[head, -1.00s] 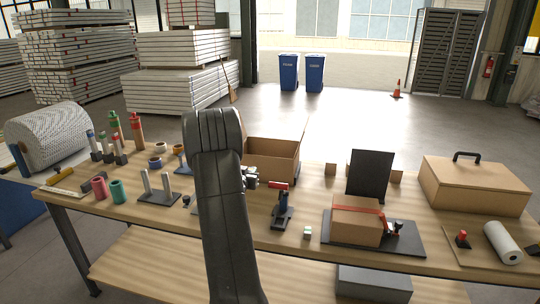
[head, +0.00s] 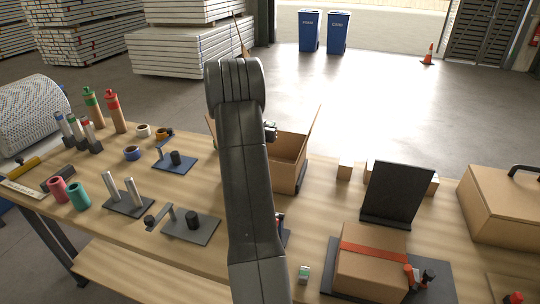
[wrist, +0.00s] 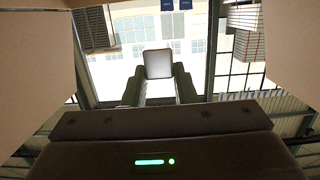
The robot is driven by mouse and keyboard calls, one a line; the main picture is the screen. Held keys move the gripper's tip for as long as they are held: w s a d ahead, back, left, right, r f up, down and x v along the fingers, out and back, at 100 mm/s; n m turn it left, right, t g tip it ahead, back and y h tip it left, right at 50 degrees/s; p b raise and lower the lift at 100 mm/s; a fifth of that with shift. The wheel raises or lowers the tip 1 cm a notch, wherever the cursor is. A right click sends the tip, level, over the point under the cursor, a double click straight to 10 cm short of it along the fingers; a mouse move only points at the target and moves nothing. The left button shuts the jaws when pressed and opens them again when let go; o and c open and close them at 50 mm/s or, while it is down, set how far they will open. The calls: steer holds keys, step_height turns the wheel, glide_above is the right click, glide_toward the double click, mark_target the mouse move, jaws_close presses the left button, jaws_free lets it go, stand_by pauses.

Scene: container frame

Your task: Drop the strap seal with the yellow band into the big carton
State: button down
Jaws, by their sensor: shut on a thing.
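The big carton (head: 290,164) stands open with raised flaps at the table's far edge, partly behind my arm in the head view. My gripper (wrist: 160,88) is shut on a small pale block, the strap seal (wrist: 158,63), held between the two fingertips. Its yellow band does not show from this side. Cardboard fills both sides of the wrist view, so my gripper is between the carton's flaps or walls. In the head view only a bit of my gripper (head: 270,131) shows beside my arm, at the carton's left. The carton's floor is hidden.
A small block with a green band (head: 304,274) lies on the table front. A strapped box (head: 372,262) and a black upright panel (head: 392,192) stand at right. Posts on dark plates (head: 190,224) stand left of my arm.

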steer(key=shift+w, duration=0.25)
steer(key=shift+f, duration=0.2)
step_height(320, 180, down, 6)
steer(key=b, duration=0.5)
steer(key=shift+s+r, duration=0.1)
steer(key=shift+r, duration=0.15)
steer(key=c, duration=1.1)
jaws_free()
steer(key=shift+s, duration=0.1)
